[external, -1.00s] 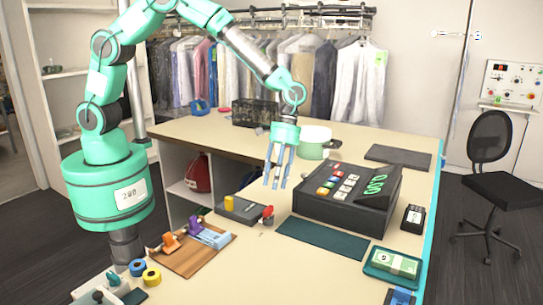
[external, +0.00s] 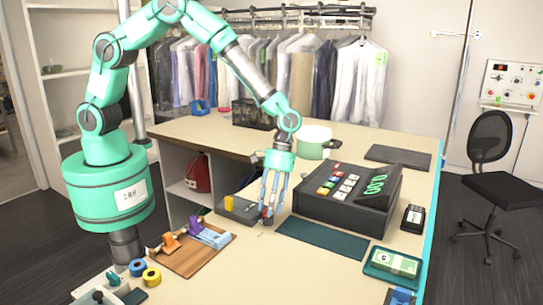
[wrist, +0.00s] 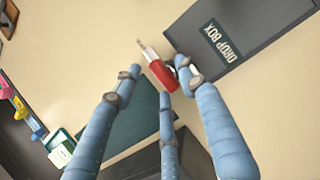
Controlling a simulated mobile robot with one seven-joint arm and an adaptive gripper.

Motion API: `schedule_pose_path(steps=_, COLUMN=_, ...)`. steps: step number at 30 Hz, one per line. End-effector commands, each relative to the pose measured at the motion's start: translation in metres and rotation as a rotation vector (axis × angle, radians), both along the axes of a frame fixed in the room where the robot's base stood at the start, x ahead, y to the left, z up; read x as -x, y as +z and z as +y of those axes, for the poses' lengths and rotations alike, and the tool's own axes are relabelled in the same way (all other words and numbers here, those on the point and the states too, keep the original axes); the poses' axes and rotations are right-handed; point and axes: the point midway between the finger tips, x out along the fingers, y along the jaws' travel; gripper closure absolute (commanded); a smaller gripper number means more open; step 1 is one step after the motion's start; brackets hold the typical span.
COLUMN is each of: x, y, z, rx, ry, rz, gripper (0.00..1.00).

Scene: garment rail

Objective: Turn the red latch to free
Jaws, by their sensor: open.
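The red latch (wrist: 162,77) lies beside the corner of the dark grey drop box (wrist: 240,38) in the wrist view. It has a red body and a pale, narrow end pointing up-left. My gripper (external: 268,217) is open, with its blue-grey fingers pointing down at the latch. In the wrist view the fingers of my gripper (wrist: 158,80) are spread around the latch, one tip left, one right and one below. The right fingertip is close to the latch; I cannot tell whether it touches. In the external view the fingers hide most of the latch.
The grey drop box (external: 238,210) with a yellow piece is just left of my fingers. A dark register (external: 345,212) with coloured keys stands to the right, a dark green mat (external: 322,239) in front of it. A white-green pot (external: 313,143) stands behind.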

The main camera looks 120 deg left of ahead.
Motion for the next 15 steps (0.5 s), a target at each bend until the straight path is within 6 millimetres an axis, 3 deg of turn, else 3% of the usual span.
schedule_pose_path(steps=1, x=0.0000, y=0.0001, z=0.0000, rx=0.000, ry=0.000, rz=0.000, gripper=0.60)
schedule_pose_path(steps=7, x=0.0000, y=0.0002, z=0.0001, rx=0.000, ry=0.000, rz=0.000, gripper=1.00)
schedule_pose_path(steps=15, x=-0.0014, y=0.0014, z=-0.0002, rx=-0.001, ry=-0.067, rz=-0.001, gripper=1.00)
